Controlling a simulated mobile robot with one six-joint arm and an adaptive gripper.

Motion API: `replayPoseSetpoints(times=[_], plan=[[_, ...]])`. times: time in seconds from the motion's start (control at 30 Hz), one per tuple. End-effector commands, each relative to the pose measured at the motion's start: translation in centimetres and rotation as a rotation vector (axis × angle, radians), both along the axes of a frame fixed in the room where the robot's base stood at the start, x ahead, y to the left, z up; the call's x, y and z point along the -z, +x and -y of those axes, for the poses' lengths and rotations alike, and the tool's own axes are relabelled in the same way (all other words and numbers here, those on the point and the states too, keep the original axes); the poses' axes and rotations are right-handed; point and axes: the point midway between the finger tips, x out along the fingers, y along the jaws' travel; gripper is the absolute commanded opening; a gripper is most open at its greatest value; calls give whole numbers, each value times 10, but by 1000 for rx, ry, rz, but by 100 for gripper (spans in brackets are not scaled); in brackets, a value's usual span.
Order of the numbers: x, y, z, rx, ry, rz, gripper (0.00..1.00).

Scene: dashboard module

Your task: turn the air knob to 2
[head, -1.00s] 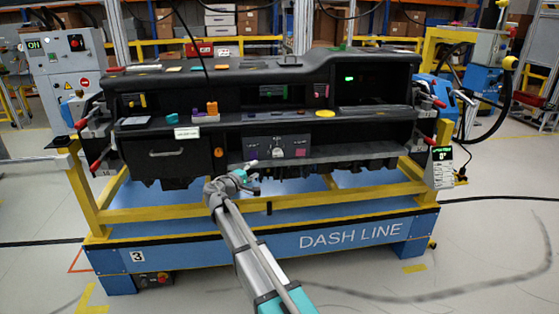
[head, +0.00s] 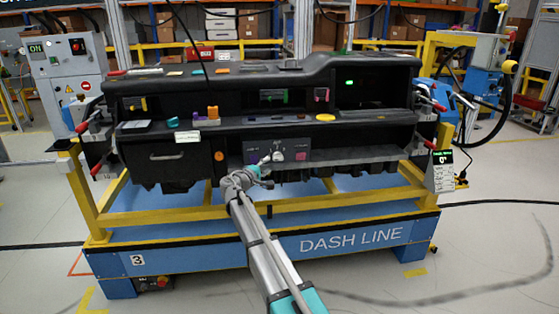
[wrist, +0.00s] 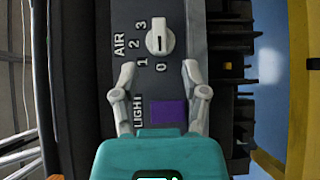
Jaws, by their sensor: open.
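The white air knob (wrist: 160,38) sits on the dark control panel in the wrist view, with the numbers 3, 2, 1 and 0 around its left and lower side. Its dark pointer line appears to point down at the 0. The knob also shows on the dashboard in the head view (head: 278,156). My gripper (wrist: 158,71) is open and empty, its fingertips spread wide just below the knob in the wrist view, apart from it. In the head view my gripper (head: 264,164) is just left of the knob.
A purple square (wrist: 168,112) by the word LIGHT lies between my fingers in the wrist view. The dashboard shelf (head: 355,153) extends right of the panel. A yellow frame rail (head: 330,199) runs below.

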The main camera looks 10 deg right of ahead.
Motion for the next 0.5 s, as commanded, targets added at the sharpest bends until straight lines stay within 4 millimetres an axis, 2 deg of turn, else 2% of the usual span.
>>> replayPoseSetpoints(times=[0.2,0.5], plan=[[0,26,25,2,0,0,57],[0,46,47,1,0,0,57]])
